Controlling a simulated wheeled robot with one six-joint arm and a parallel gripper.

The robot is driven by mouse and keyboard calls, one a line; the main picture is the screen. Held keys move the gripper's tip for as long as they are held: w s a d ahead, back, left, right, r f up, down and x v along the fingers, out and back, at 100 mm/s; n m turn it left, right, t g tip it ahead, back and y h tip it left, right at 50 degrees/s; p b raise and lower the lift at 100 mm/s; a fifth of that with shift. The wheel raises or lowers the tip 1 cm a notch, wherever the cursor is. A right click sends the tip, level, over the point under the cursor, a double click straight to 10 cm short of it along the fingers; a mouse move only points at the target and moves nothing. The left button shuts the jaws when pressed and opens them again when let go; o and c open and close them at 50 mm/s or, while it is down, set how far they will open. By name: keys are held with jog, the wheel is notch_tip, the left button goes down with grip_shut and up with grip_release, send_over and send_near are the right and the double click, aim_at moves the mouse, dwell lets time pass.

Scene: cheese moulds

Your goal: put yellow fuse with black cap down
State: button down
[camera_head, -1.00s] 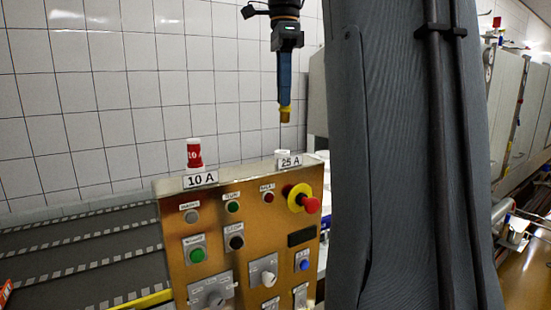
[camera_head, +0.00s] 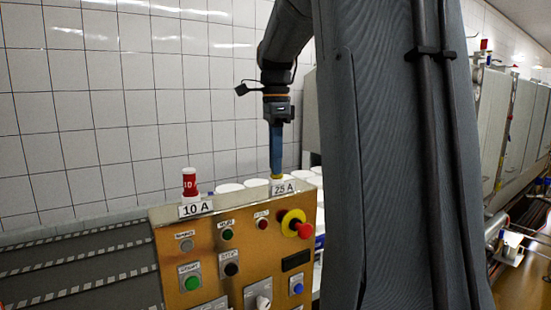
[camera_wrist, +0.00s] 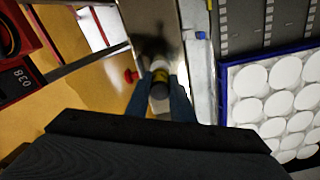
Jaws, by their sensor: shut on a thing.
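My gripper (camera_head: 277,172) points straight down over the top right of the brass control panel, behind the "25 A" label (camera_head: 284,189). It is shut on the yellow fuse with black cap (camera_wrist: 160,77), which shows between the fingertips in the wrist view. In the head view only a sliver of yellow shows under the fingers; the lower part of the fuse is hidden behind the label. A white round piece shows at the fuse's lower end in the wrist view; I cannot tell whether the fuse is seated in it.
A red fuse with a white cap (camera_head: 189,182) stands behind the "10 A" label (camera_head: 191,209). The panel (camera_head: 215,275) has buttons and a red emergency stop (camera_head: 304,230). White round moulds in a blue-edged crate (camera_wrist: 223,100) lie beside the panel. A dark conveyor (camera_head: 80,270) runs at left.

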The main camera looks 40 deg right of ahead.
jog(key=c, duration=1.5)
grip_release()
jog(key=shift+s+d, duration=0.1)
jog(key=shift+c, duration=0.2)
notch_tip(320, 180, up, 12)
jog(key=b, duration=0.4)
